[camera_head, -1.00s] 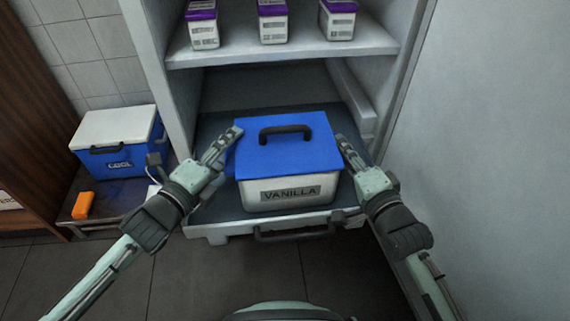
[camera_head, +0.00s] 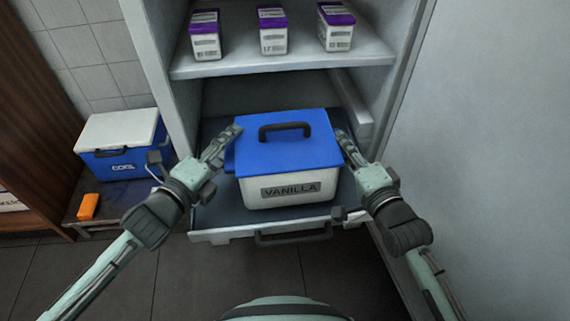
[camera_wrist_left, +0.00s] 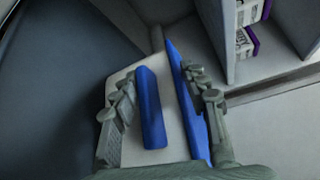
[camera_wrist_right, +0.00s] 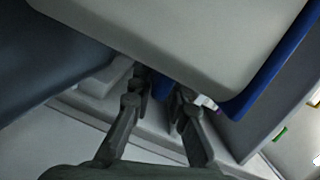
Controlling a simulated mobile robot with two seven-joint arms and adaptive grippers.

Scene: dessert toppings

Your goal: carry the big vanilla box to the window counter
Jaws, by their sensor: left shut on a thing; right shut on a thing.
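The big vanilla box (camera_head: 300,188) is white with a blue lid (camera_head: 285,148), a dark handle on top and a VANILLA label in front. In the head view it is level, just above the pulled-out freezer drawer (camera_head: 210,235). My left gripper (camera_head: 226,140) is at its left side. In the left wrist view my left gripper (camera_wrist_left: 155,105) is shut on the box's blue side grip (camera_wrist_left: 150,108), which shows between the fingers. My right gripper (camera_head: 342,142) is at the right side, shut on the box; in the right wrist view its fingertips (camera_wrist_right: 160,90) are partly hidden beneath the box wall.
Freezer walls rise on both sides. A shelf (camera_head: 290,62) above holds three purple-lidded tubs (camera_head: 272,30). At left, a blue-and-white cooler (camera_head: 118,145) and an orange block (camera_head: 88,206) stand on a low stand. The floor (camera_head: 110,265) in front looks clear. No window counter is recognisable.

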